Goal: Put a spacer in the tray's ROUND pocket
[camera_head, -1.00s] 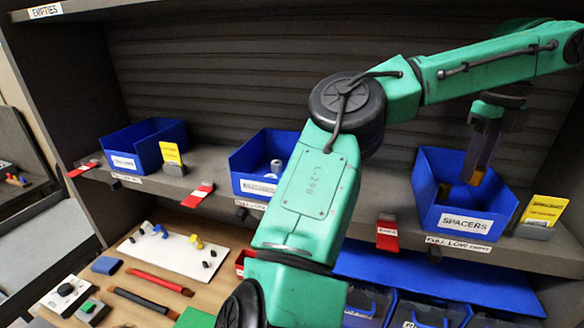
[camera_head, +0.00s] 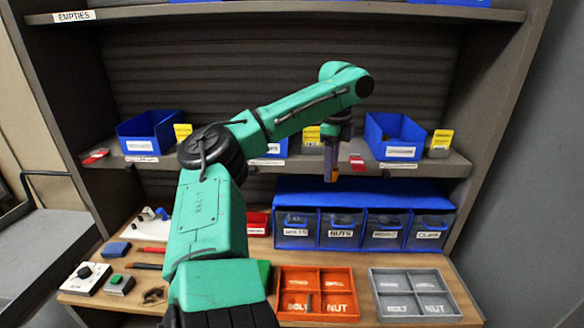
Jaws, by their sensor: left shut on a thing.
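My left gripper (camera_head: 331,175) hangs fingers down in front of the shelf edge, left of the blue spacers bin (camera_head: 398,153) and above the drawer unit. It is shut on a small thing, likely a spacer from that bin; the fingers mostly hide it. An orange tray (camera_head: 318,318) and a grey tray (camera_head: 416,319) lie on the bench below, each with several labelled compartments. Labels BOLT and NUT can be read on both; the upper labels are too small to read, so I cannot tell which pocket is ROUND. My right gripper is not in view.
A blue drawer unit (camera_head: 340,192) stands at the back of the bench under the shelf. Yellow and red cards and other blue bins line the shelf (camera_head: 440,166). A black-knobbed box (camera_head: 86,279) and tools lie at the left. My arm covers the bench's middle.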

